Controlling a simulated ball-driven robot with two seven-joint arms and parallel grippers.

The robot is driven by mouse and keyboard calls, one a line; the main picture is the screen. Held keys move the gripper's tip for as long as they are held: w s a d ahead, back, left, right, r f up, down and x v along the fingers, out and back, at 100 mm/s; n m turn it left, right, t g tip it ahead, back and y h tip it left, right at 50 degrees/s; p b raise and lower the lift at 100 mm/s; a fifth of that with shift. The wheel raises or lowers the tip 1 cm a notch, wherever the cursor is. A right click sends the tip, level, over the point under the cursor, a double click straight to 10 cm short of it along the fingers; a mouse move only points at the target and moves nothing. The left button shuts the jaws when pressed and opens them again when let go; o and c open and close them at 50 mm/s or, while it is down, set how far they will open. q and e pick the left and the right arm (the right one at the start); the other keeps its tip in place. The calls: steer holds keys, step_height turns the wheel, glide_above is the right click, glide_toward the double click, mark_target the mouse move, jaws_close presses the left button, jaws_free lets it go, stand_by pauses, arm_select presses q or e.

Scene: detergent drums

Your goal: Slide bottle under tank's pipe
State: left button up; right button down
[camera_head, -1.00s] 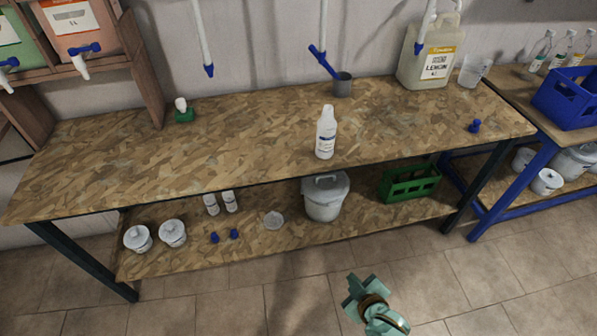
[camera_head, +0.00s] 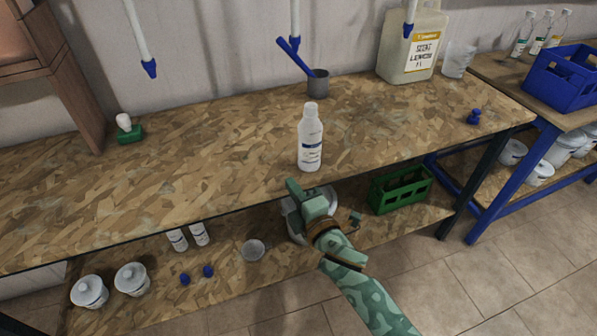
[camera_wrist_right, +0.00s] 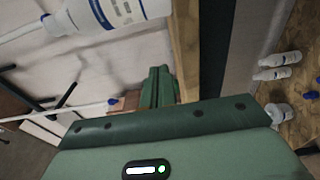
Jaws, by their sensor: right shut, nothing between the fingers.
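A white bottle (camera_head: 311,142) with a blue-marked label stands upright and uncapped near the front edge of the upper bench top (camera_head: 220,150). In the right wrist view the bottle (camera_wrist_right: 120,12) shows sideways at the top, cut off by the frame. My right gripper (camera_head: 291,186) is shut and empty at the bench's front edge, just in front of the bottle and apart from it. Its fingers (camera_wrist_right: 158,88) show in the right wrist view. White pipes with blue tips hang at the left (camera_head: 147,40), middle (camera_head: 295,18) and right (camera_head: 410,14). Their tank is out of view.
A lemon-scent jug (camera_head: 392,65) and clear beaker (camera_head: 459,60) are at the back right. The bench left of the bottle is clear up to a green-based item (camera_head: 128,132).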

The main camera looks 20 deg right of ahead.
mark_target(322, 165)
steer(key=w, duration=0.2)
steer(key=w+b, duration=0.1)
steer(key=shift+w+a+f, duration=0.25)
steer(key=shift+w+a, duration=0.05)
steer(key=shift+w, duration=0.1)
steer(key=shift+w+d+r, duration=0.1)
steer(key=shift+w+d, duration=0.15)
steer(key=shift+d, duration=0.4)
steer(key=shift+w+d, duration=0.2)
steer(key=shift+d, duration=0.4)
steer(key=shift+w+d, duration=0.2)
steer(key=shift+d, duration=0.4)
steer(key=shift+r, duration=0.1)
steer(key=shift+d, duration=0.15)
steer(key=w+d, duration=0.1)
steer(key=d, duration=0.1)
steer(key=w+d, duration=0.1)
steer(key=d, duration=0.1)
steer(key=d+p, duration=0.1)
steer(key=d, duration=0.1)
steer(key=shift+w+d, duration=0.35)
steer(key=shift+w, duration=0.05)
steer(key=shift+a, duration=0.15)
